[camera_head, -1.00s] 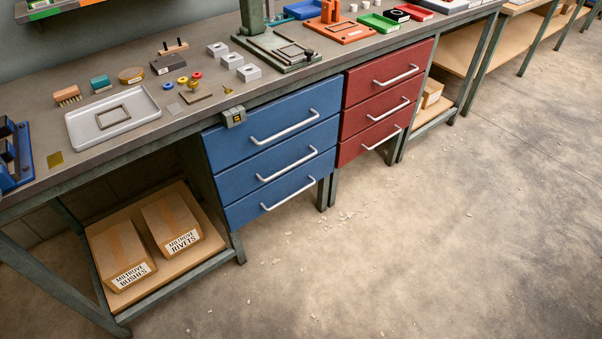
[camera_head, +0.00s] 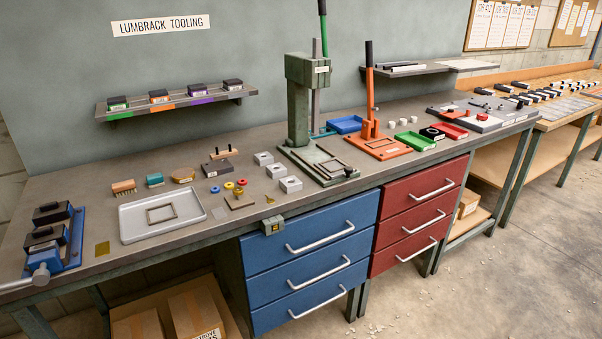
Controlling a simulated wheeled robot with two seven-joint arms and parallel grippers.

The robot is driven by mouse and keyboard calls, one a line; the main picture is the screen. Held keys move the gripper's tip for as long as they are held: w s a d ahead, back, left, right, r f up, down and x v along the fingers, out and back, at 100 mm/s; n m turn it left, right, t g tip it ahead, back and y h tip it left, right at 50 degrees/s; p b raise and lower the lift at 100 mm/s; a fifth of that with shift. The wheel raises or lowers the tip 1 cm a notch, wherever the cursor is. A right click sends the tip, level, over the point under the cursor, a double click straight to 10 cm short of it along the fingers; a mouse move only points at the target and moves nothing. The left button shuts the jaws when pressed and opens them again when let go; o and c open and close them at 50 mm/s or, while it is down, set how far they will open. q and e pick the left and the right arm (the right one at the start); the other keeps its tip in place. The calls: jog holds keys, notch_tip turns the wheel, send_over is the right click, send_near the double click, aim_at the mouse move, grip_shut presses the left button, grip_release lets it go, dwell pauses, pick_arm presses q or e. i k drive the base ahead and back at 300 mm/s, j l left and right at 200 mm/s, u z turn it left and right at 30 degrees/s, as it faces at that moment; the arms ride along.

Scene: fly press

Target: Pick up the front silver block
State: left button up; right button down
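Three silver blocks, each with a hole in its top, stand in a slanting row on the grey workbench (camera_head: 330,205). The front silver block (camera_head: 290,185) is nearest the bench's front edge, left of the green press base. The middle silver block (camera_head: 276,171) and the back silver block (camera_head: 263,158) stand behind it, apart from it. Nothing covers the front block. Neither of my grippers is in view.
The green fly press (camera_head: 304,110) stands just right of the blocks. An orange press (camera_head: 376,143) stands farther right. Blue drawers (camera_head: 310,262) are below.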

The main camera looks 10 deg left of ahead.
aim_at(288, 187)
jog(key=i+l+u, duration=0.35)
jog(key=i+l, duration=0.25)
jog(key=i+l+u, duration=0.4)
jog(key=i+l, duration=0.3)
jog(key=l, duration=0.1)
